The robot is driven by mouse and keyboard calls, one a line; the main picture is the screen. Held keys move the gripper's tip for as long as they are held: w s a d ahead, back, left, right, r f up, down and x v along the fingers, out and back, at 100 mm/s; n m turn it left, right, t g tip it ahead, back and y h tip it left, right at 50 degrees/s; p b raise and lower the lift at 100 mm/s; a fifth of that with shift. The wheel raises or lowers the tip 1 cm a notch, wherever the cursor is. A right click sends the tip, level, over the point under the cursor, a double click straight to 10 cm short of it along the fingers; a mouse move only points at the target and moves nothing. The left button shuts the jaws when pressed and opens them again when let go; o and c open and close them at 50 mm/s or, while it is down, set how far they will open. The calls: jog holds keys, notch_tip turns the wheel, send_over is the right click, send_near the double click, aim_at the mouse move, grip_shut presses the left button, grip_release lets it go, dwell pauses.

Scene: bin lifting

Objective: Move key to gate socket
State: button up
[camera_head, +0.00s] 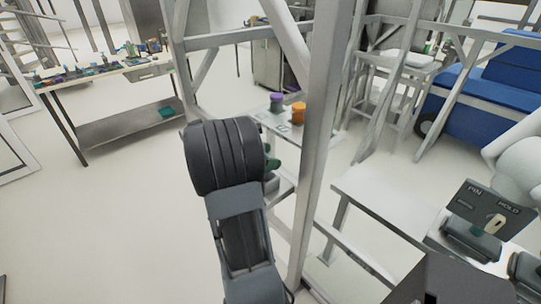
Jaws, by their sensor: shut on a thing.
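A dark arm link of mine rises from the bottom centre and ends in a large black ridged cylinder. My gripper's fingers do not show; they may be hidden behind that cylinder. A small green thing (272,163) shows at the cylinder's right edge, and I cannot tell if it is held. A small cream piece (494,224) stands in front of a dark panel (475,198) marked PIN and HOLD at the right; I cannot tell if it is the key. I cannot make out the gate socket for sure.
A metal frame post (318,150) stands just right of my arm. A cluttered bench (95,72) is at the left, a blue cart (490,92) at the right. The left floor is clear.

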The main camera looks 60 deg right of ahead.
jog(key=shift+f+b, duration=1)
jog(key=shift+b, duration=0.1)
dwell(0.4)
jog(key=o, duration=0.9)
jog(key=shift+o, duration=0.2)
notch_tip(320, 180, up, 9)
jog(key=p, duration=0.3)
jog(key=shift+p, duration=0.3)
jog(key=shift+w, duration=0.1)
dwell(0.7)
